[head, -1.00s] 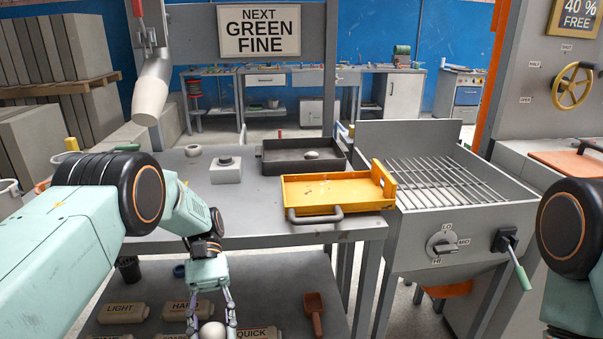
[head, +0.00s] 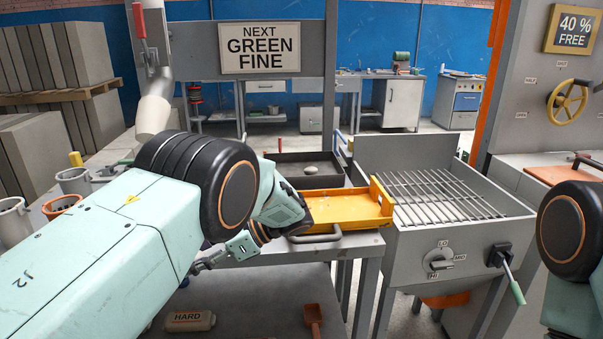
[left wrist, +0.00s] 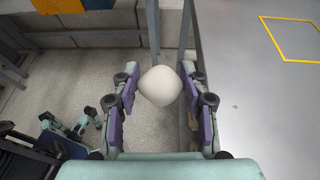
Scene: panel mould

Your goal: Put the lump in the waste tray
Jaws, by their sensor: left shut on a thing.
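My left gripper (left wrist: 160,100) is shut on a smooth off-white lump (left wrist: 160,84), which sits between its purple-padded fingers in the left wrist view. In the head view only part of this gripper (head: 198,265) shows, low at the bench's front edge, and my forearm hides the lump. Two trays stand on the bench: a shallow yellow tray (head: 345,207) with a grey front handle, and a dark tray (head: 284,170) behind it with a pale rounded piece (head: 311,170) inside. I cannot tell from labels which is the waste tray. My right gripper is out of view.
A grill box (head: 425,265) with metal bars stands right of the bench. A lower shelf (head: 260,300) holds a bottle marked HARD (head: 190,321) and a red scoop (head: 313,318). Several pots (head: 72,181) stand at the left. A nozzle (head: 153,115) hangs above the bench's left side.

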